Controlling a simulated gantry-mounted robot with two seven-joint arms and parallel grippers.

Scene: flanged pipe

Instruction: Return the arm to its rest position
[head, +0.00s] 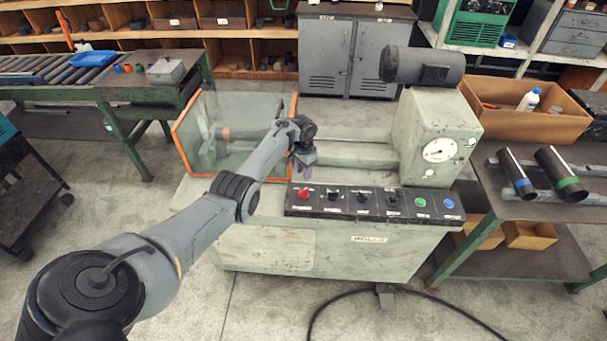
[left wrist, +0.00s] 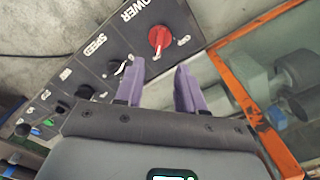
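My left arm (head: 205,212) reaches in from the lower left to the machine (head: 320,245). My left gripper (head: 304,172) hangs above the left end of the control panel (head: 375,203), close to the red power knob (head: 303,194). In the left wrist view the two purple fingers (left wrist: 160,68) are apart with nothing between them. The red knob (left wrist: 159,37) shows just beyond the fingertips; whether they touch anything is unclear, but a gap seems to show. The right arm and gripper are not in view.
An orange-framed clear guard (head: 182,152) stands just left of the gripper; its frame (left wrist: 240,88) is also close in the left wrist view. Two dark pipes, one blue-banded (head: 517,174) and one green-banded (head: 562,175), lie on the right bench. A roller table (head: 45,68) stands at the left.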

